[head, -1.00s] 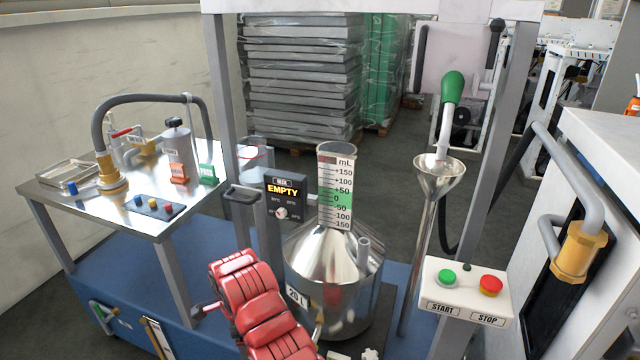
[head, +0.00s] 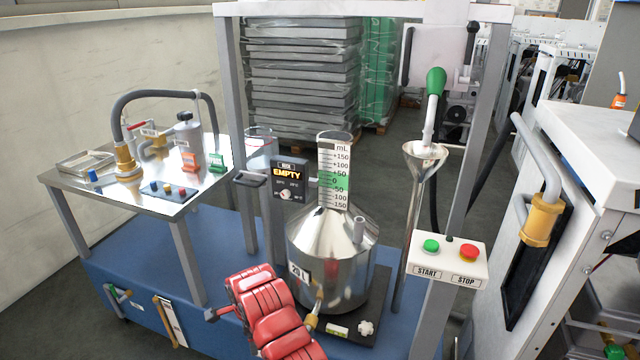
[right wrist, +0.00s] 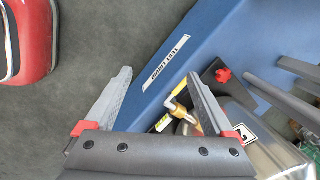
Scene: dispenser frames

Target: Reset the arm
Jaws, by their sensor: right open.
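A red, segmented arm of mine (head: 272,318) rises from the bottom edge of the head view, in front of the steel 20 L vessel (head: 325,255). I cannot tell its hand in that view. In the right wrist view my right gripper (right wrist: 158,100) is open, its two grey fingers spread wide with nothing held between them. Beyond the fingers are the blue platform (right wrist: 165,60) with a "TEST LIQUID" label and the vessel's brass drain valve (right wrist: 185,112), partly behind the right finger. My left gripper is not in view.
A steel side table (head: 72,185) with a hose and bottle stands left. A display (head: 290,178) reads EMPTY. A START/STOP box (head: 447,262) and funnel (head: 424,155) stand right of the vessel. A white cabinet (head: 590,160) is at far right. Grey floor (right wrist: 85,60) shows left of the platform.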

